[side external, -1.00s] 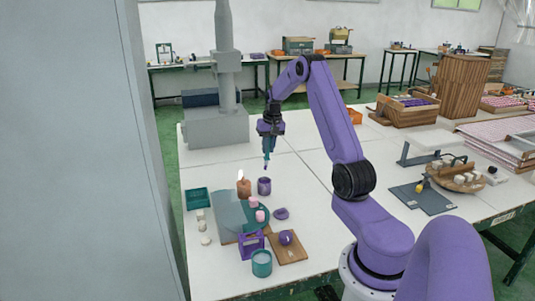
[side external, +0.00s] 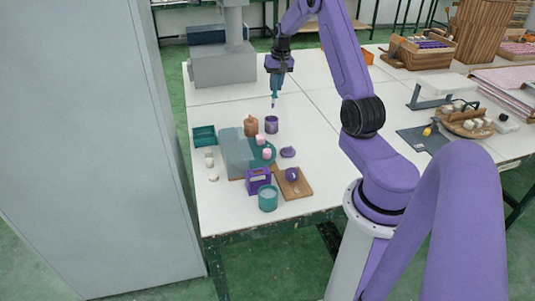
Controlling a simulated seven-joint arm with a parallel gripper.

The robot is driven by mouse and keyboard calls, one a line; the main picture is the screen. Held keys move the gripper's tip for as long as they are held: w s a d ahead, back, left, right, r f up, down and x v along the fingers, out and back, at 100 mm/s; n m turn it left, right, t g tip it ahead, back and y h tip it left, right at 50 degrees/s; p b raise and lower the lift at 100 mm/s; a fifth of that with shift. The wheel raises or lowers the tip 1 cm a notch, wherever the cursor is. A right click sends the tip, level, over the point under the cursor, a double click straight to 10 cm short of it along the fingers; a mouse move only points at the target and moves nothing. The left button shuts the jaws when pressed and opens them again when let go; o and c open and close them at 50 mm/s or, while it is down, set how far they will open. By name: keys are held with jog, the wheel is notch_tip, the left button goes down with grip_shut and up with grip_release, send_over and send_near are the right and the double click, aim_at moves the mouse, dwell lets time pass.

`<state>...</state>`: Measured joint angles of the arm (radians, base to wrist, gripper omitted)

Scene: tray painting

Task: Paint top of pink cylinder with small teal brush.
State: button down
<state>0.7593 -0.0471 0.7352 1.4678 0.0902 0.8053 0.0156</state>
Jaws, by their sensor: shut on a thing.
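My gripper (side external: 278,68) is shut on a small teal brush (side external: 274,88). The brush hangs tip down, and its dark tip is just above and apart from a purple cup (side external: 271,126). Two small pink cylinders (side external: 261,140) (side external: 267,154) stand in front of the cup, on or beside a teal rounded tray (side external: 257,159). The gripper is above and behind them. Any paint on the brush tip or cylinder tops is too small to tell.
A brown pot (side external: 251,127) stands left of the cup. A teal box (side external: 204,136), purple frame (side external: 258,181), teal cup (side external: 268,200) and wooden board (side external: 302,187) surround the tray.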

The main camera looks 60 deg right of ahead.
jog(key=s+a+f+g+y, duration=0.1)
jog(key=s+a+f, duration=0.1)
jog(key=a, duration=0.5)
jog(key=s+a+f+g+y, duration=0.1)
jog(key=s+a+f+y, duration=0.1)
jog(key=a, duration=0.6)
jog(key=shift+s+a+g, duration=0.3)
jog(key=shift+s, duration=0.55)
jog(key=shift+f, duration=0.6)
dwell(0.6)
jog(key=shift+w+a, duration=0.25)
jog(key=shift+a, duration=0.05)
dwell(0.3)
jog(key=shift+s+d, duration=0.5)
jog(key=shift+d, duration=0.05)
jog(key=shift+w+a, duration=0.15)
jog(key=shift+a, duration=0.05)
jog(key=shift+w+a, duration=0.3)
